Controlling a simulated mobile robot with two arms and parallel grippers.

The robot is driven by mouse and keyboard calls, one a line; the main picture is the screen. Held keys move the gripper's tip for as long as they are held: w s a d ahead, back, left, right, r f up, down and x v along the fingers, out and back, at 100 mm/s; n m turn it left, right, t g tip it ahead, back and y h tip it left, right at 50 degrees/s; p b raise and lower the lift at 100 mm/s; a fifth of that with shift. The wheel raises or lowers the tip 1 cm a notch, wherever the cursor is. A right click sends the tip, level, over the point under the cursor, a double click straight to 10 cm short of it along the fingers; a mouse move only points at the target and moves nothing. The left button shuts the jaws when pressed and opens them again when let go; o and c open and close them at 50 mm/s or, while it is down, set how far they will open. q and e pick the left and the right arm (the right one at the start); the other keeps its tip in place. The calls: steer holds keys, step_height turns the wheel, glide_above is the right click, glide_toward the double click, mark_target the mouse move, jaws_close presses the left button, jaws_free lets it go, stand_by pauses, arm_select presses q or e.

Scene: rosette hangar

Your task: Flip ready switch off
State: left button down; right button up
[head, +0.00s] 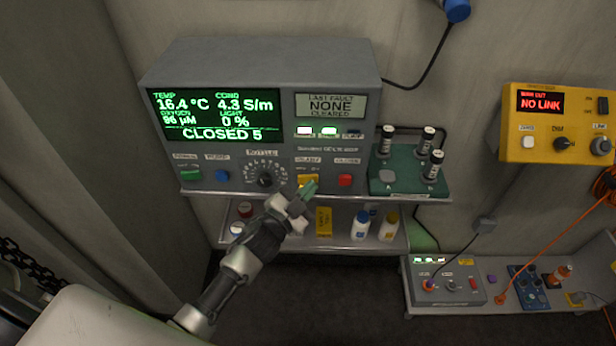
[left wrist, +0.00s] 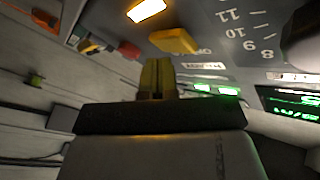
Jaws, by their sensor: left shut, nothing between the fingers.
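A grey instrument console (head: 400,97) stands on a shelf, its green screen reading CLOSED 5. A yellow control (head: 307,180) sits low on its front, left of a red button (head: 345,180). I cannot read which control is labelled ready. My left gripper (head: 309,189) is shut and empty, just in front of the yellow control and partly over it. In the left wrist view the shut fingers (left wrist: 157,76) point towards the panel, with the yellow control (left wrist: 174,40) beyond them; whether they touch is unclear. My right gripper is not in view.
A green rack (head: 408,184) with several vials stands right of the console. Bottles (head: 388,226) stand on the shelf below. A yellow box (head: 560,150) showing NO LINK hangs on the right wall. A grey switch box (head: 448,290) with cables is at lower right.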

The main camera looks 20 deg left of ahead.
arm_select(q)
steer(key=shift+s+d+f+p, duration=0.1)
steer(key=shift+s+d, duration=0.2)
steer(key=shift+s, duration=0.35)
steer(key=shift+s+d+r+p, duration=0.15)
steer(key=shift+s+d, duration=0.15)
steer(key=shift+s, duration=0.4)
steer(key=shift+s+d+f+p, duration=0.15)
steer(key=shift+s+d, duration=0.15)
steer(key=shift+s, duration=0.35)
